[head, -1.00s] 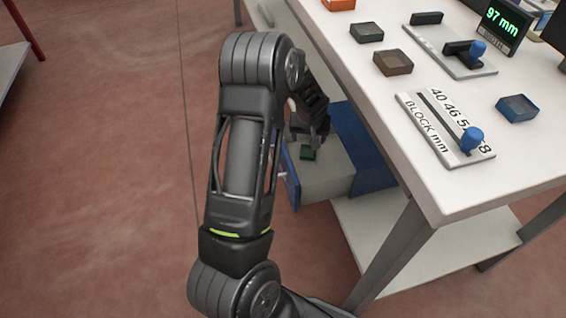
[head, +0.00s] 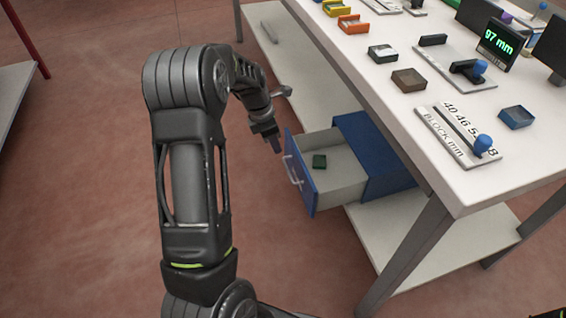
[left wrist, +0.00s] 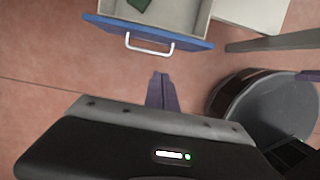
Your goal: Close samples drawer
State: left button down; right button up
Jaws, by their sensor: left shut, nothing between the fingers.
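The samples drawer (head: 301,173) is pulled out of its blue cabinet (head: 376,160) under the table. It has a blue front with a pale bar handle and a light grey inside. A small dark green sample (head: 319,161) lies in it. In the left wrist view the blue drawer front (left wrist: 185,40) and handle (left wrist: 150,45) lie just beyond my fingers. My left gripper (head: 277,146) is shut and empty, outside the drawer in front of its blue face, apart from the handle. It also shows in the left wrist view (left wrist: 157,76).
The white tabletop (head: 445,185) above the cabinet holds a gauge plate with a blue knob (head: 458,135), small boxes and a display reading 97 mm (head: 496,42). A lower shelf (head: 400,235) runs beneath. The red-brown floor left of the drawer is clear.

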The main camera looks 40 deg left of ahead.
dwell(0.3)
pick_arm(q)
jog(key=b, duration=0.4)
send_over(296, 161)
jog(key=s+d, duration=0.2)
jog(key=s, duration=0.3)
jog(key=x, duration=0.3)
jog(key=s+x, duration=0.1)
jog(key=x, duration=0.2)
jog(key=s+a+x, duration=0.1)
jog(key=x, duration=0.2)
jog(key=shift+f, duration=0.6)
jog(key=shift+w+d+r, duration=0.1)
jog(key=shift+w+d, duration=0.2)
jog(key=shift+w, duration=0.15)
